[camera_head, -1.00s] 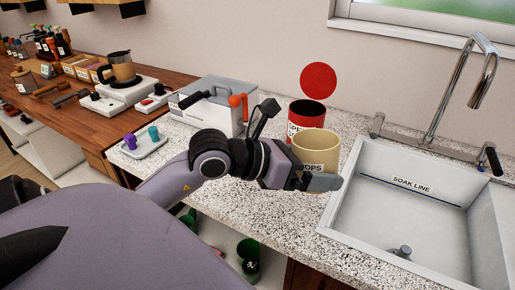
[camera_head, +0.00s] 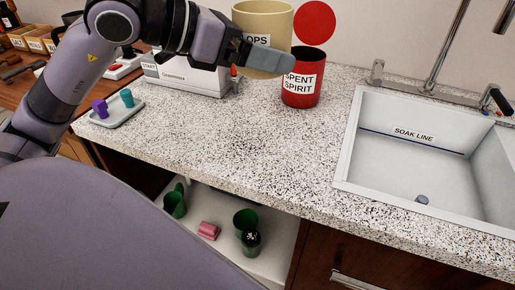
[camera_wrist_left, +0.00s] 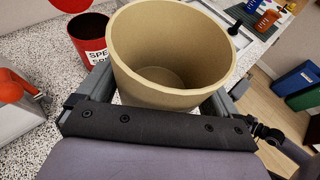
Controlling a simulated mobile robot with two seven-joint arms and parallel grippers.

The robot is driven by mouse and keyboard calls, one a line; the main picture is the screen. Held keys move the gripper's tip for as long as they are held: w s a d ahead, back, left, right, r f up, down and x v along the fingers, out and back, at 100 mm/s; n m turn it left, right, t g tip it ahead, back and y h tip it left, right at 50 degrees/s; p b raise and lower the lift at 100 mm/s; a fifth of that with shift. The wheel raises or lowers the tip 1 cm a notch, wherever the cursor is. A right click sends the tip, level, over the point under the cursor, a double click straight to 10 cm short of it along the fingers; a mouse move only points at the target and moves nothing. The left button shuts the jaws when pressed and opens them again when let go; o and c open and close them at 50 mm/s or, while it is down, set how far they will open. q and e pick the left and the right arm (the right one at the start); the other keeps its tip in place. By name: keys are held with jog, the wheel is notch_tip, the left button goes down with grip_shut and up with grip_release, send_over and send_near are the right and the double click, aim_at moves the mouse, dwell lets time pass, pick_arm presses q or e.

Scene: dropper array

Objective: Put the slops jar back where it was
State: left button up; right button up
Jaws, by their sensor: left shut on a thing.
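The slops jar (camera_head: 268,22) is a beige, open-topped tub with a partly covered "...OPS" label. My left gripper (camera_head: 258,58) is shut on it and holds it upright, raised above the speckled counter. In the left wrist view the jar (camera_wrist_left: 165,90) sits between the fingers, and its inside looks empty. In the head view the jar shows up and to the left of the red "SPENT SPIRIT" can (camera_head: 301,88). My right gripper is not in view.
The counter (camera_head: 240,150) is clear in front of the can. A sink (camera_head: 350,140) is at right. A grey tray (camera_head: 110,117) with purple and teal pieces and a grey box (camera_head: 190,78) are at left. Green cups (camera_head: 245,220) stand on a low shelf below.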

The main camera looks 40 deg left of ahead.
pick_arm(q)
jog(key=b, duration=0.3)
send_over(260, 155)
notch_tip(260, 155, down, 13)
jog(key=shift+f, duration=0.2)
notch_tip(260, 155, down, 5)
jog(key=shift+r, duration=0.1)
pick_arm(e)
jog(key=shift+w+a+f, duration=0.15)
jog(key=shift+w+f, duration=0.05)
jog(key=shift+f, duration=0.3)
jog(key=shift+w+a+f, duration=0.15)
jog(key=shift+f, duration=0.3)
pick_arm(q)
jog(key=shift+f+b, duration=0.25)
jog(key=shift+b, duration=0.05)
jog(key=o, duration=0.7)
jog(key=shift+f, duration=0.1)
jog(key=shift+o, duration=0.5)
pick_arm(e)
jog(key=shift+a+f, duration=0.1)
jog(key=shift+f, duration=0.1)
